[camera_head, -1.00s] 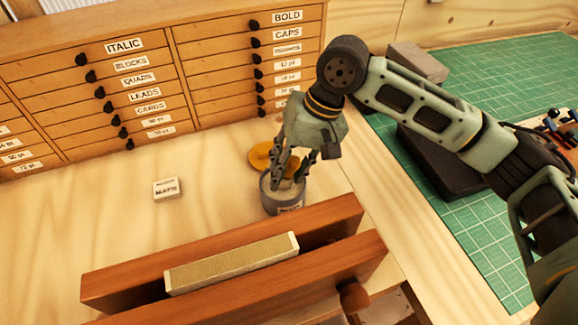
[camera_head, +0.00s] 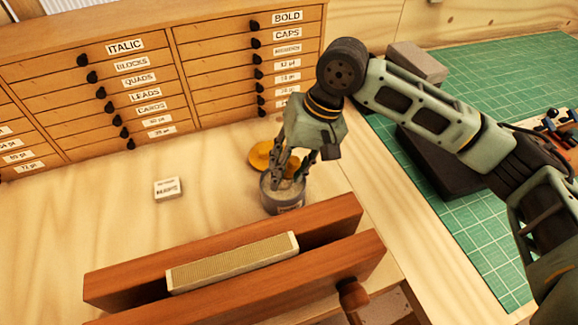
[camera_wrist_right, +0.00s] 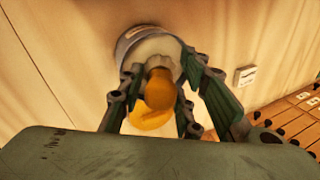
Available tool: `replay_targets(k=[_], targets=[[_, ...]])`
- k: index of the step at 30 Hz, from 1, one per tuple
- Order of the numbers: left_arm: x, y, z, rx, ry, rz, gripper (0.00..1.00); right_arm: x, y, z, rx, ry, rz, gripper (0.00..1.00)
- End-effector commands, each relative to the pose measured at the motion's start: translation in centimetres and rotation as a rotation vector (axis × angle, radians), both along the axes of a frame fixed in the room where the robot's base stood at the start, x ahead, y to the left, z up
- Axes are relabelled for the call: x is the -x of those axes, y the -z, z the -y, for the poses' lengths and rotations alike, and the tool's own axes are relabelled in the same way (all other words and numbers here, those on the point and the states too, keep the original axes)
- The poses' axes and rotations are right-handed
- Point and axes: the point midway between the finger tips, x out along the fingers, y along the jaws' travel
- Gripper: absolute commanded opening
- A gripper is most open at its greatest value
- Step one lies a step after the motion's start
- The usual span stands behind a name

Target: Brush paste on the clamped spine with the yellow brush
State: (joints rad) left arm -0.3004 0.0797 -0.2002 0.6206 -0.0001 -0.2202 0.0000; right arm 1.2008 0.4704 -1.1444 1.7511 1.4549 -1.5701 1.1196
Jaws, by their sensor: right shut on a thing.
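My right gripper (camera_head: 292,167) points down at the mouth of a grey paste pot (camera_head: 276,200) on the bench. In the right wrist view its fingers (camera_wrist_right: 165,92) are shut around the yellow brush (camera_wrist_right: 160,88), of which the handle shows. The brush's lower end is at or in the pot (camera_wrist_right: 150,45); its bristles are hidden. The pale book spine (camera_head: 232,262) is clamped between the two wooden boards of a press (camera_head: 330,222), in front of the pot. My left gripper is not in view.
A round yellow-orange disc (camera_head: 260,154) lies just behind the pot. A small labelled box (camera_head: 167,188) stands to the left. A drawer cabinet (camera_head: 150,75) lines the back. A green cutting mat (camera_head: 480,75) covers the right. The bench left of the pot is mostly clear.

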Motion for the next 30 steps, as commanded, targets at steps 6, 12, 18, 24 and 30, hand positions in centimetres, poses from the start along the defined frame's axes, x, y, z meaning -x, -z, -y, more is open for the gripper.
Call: replay_targets(k=[6,12,18,24,30], targets=[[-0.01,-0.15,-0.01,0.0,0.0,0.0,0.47,0.03,0.1,0.02,0.001,0.001,-0.001,0.06],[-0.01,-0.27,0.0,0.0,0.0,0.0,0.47,0.04,0.14,0.03,0.002,0.0,-0.002,0.06],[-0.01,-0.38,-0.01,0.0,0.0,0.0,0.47,0.06,0.17,0.03,0.002,0.0,-0.002,0.06],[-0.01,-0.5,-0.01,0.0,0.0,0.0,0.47,0.08,0.21,0.04,0.002,0.0,-0.003,0.06],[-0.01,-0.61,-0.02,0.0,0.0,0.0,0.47,0.1,0.25,0.04,0.003,0.0,-0.004,0.06]])
